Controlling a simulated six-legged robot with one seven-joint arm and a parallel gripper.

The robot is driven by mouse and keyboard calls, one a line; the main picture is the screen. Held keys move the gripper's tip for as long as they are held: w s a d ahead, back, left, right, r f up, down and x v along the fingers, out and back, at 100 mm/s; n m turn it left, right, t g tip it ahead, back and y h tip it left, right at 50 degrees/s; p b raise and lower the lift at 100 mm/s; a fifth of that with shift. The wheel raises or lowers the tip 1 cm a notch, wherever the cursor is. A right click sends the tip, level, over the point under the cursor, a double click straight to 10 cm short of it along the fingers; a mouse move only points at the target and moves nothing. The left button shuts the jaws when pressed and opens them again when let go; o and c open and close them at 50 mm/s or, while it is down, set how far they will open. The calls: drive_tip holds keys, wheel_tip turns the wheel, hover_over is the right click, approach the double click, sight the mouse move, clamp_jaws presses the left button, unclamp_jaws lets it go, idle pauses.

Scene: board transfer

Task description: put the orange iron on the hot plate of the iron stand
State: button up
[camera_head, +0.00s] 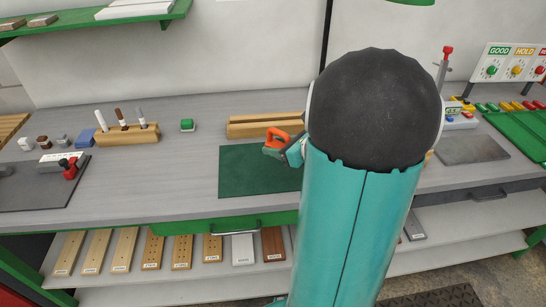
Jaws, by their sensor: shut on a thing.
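A small orange thing (278,133), which looks like the handle of the orange iron, shows just left of my arm, above the dark green mat. My gripper (278,152), teal and white, shows small at the same spot and is shut on it. My own large teal arm link with its black round joint hides most of my gripper and the bench behind it. I cannot make out an iron stand or its hot plate; my arm may hide it.
The green mat (240,172) lies on the grey bench (190,185), with a wooden block (250,130) behind it. A pen holder (128,137) and a dark plate with a red clamp (40,192) stand left. A grey plate (470,148) and gauge stand right.

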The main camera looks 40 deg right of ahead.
hover_over(273, 163)
drive_tip(key=f, duration=0.5)
drive_tip(key=shift+s+f, duration=0.3)
drive_tip(key=shift+f, duration=0.05)
drive_tip(key=shift+w+f, duration=0.2)
drive_tip(key=shift+f, duration=1.5)
drive_tip(key=o, duration=0.8)
drive_tip(key=shift+f, duration=0.15)
drive_tip(key=o, duration=0.4)
